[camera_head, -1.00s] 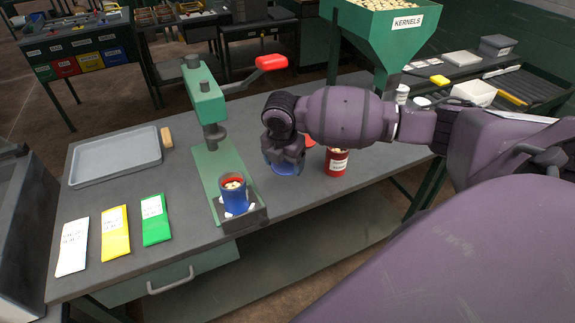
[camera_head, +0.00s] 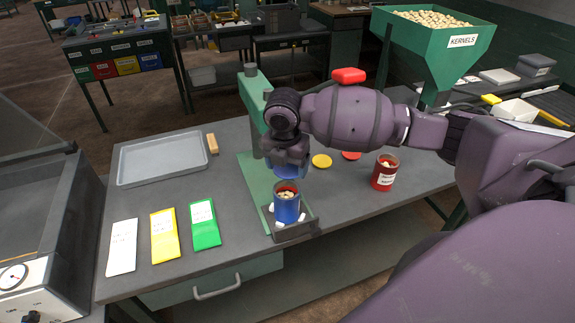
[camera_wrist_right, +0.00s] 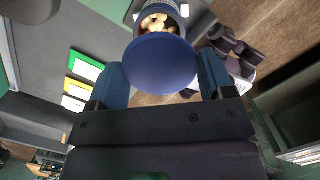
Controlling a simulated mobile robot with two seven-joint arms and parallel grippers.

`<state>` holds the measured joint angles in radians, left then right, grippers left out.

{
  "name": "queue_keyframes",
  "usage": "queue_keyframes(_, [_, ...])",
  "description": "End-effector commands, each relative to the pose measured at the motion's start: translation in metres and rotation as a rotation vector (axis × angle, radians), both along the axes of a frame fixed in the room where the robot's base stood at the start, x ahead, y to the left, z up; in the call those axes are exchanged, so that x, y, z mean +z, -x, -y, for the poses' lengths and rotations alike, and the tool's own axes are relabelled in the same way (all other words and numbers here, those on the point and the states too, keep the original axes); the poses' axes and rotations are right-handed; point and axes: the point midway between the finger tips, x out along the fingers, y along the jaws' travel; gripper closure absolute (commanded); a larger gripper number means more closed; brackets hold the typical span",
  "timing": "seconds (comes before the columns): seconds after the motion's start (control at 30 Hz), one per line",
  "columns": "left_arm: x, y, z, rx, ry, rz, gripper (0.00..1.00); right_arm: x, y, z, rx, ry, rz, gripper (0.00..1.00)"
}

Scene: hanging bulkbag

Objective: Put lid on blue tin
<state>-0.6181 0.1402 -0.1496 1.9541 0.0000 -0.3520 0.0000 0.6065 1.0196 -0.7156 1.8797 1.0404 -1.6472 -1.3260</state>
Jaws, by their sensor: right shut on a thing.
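The blue tin (camera_head: 287,208) stands upright and open on the dark base of the green press, with pale kernels inside. The tin also shows in the right wrist view (camera_wrist_right: 160,12). My right gripper (camera_wrist_right: 162,82) is shut on the blue lid (camera_wrist_right: 160,62), a round disc between its fingers. In the head view the lid (camera_head: 287,171) is just above and behind the tin, apart from its rim. The right gripper (camera_head: 288,160) points downward there. My left gripper is not in view.
The green press (camera_head: 256,100) with its red handle (camera_head: 348,75) stands behind my right gripper. A red tin (camera_head: 385,173), a yellow lid (camera_head: 321,161) and a red lid (camera_head: 351,155) are to the right. A grey tray (camera_head: 162,158) and packets (camera_head: 164,236) lie left.

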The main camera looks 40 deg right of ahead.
Motion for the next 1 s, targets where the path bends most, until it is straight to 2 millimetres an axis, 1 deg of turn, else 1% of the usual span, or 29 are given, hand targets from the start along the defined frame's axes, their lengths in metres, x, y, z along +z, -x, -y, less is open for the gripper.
queue_keyframes(0.03, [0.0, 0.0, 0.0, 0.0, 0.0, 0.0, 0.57, 0.003, -0.001, 0.0, 0.001, 0.0, 0.004, 0.47])
queue_keyframes(0.17, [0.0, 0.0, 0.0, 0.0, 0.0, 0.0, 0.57, 0.002, -0.002, -0.001, 0.003, -0.001, 0.005, 0.47])
queue_keyframes(0.33, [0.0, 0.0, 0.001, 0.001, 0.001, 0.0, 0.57, -0.004, -0.001, -0.001, 0.002, -0.001, 0.005, 0.47])
queue_keyframes(1.0, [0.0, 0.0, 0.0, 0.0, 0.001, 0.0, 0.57, -0.054, -0.001, -0.001, 0.001, -0.001, 0.002, 0.47])
